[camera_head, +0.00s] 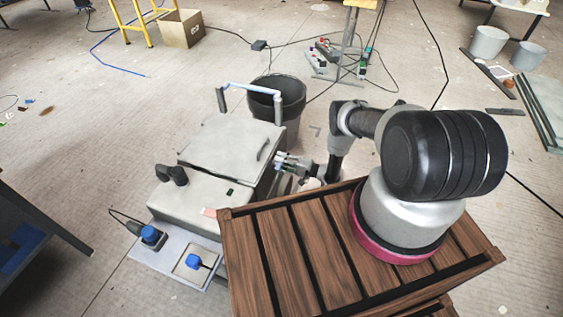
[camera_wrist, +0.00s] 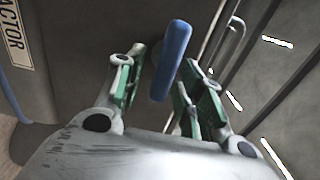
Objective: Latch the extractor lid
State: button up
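The extractor (camera_head: 190,202) is a pale grey box in the head view. Its lid (camera_head: 236,142) lies over the top, with a dark gap along its front edge. My gripper (camera_head: 283,163) is at the box's right side. In the wrist view my gripper (camera_wrist: 163,62) is open, with green-padded fingers on either side of a blue lever (camera_wrist: 172,60), apparently the latch. Gaps show between the lever and both fingers. A label (camera_wrist: 14,38) reading "ACTOR" is at the upper left. Whether the latch is engaged cannot be told.
A black bin (camera_head: 291,105) is behind the extractor. A plate with blue plugs (camera_head: 194,262) juts from its front. Thin metal rods (camera_wrist: 216,30) lie right of the lever.

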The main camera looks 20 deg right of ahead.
jog(key=v, duration=1.2)
dwell(0.3)
